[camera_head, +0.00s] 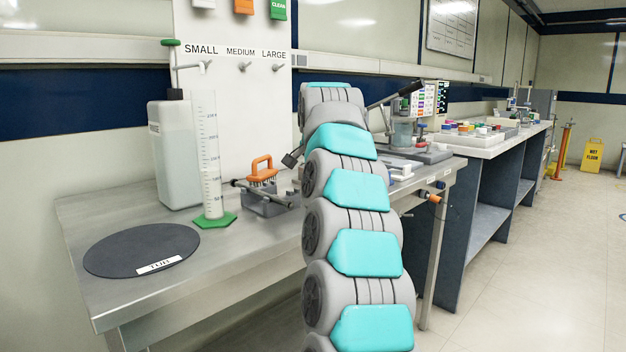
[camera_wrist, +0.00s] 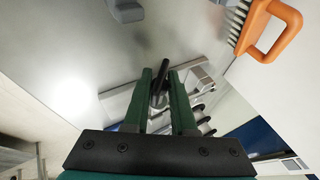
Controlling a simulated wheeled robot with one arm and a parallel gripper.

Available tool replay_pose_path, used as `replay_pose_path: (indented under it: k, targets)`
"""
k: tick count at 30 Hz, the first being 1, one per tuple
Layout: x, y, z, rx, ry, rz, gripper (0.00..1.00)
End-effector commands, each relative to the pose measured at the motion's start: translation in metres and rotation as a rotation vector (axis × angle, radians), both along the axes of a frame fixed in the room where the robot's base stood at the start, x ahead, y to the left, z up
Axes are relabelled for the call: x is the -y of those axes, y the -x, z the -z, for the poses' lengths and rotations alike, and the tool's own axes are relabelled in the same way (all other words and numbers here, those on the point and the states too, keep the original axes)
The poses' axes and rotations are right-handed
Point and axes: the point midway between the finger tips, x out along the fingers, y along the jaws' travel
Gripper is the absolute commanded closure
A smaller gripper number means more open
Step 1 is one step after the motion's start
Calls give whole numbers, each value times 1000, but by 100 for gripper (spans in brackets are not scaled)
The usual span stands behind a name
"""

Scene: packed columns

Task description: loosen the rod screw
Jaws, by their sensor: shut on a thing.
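In the wrist view, my gripper (camera_wrist: 161,78) has two long green fingers on a black mount. They are closed on a dark, narrow part with a black upright end, which I take to be the rod screw (camera_wrist: 162,72). It stands at a grey metal fixture (camera_wrist: 195,80) on the steel bench; the fingers hide part of it. In the head view, my arm hides the gripper and the screw. A black-ended lever (camera_head: 395,96) shows just right of my arm there.
An orange-handled brush (camera_wrist: 272,30) lies near the gripper; it also shows in the head view (camera_head: 262,169). A measuring cylinder (camera_head: 206,155), a white jug (camera_head: 175,155) and a dark round mat (camera_head: 135,247) stand left on the bench.

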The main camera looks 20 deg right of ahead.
Motion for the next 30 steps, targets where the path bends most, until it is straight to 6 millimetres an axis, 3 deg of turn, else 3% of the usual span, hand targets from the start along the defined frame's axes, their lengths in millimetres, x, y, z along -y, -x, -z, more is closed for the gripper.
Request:
replay_pose_path:
  k: [15,16,21,24,30]
  targets:
    - [2,0,-1,-5,5,2,100]
    - [2,0,-1,-5,5,2,74]
    - [1,0,-1,-6,4,2,54]
    - [1,0,-1,-6,4,2,46]
    - [1,0,0,-7,4,1,46]
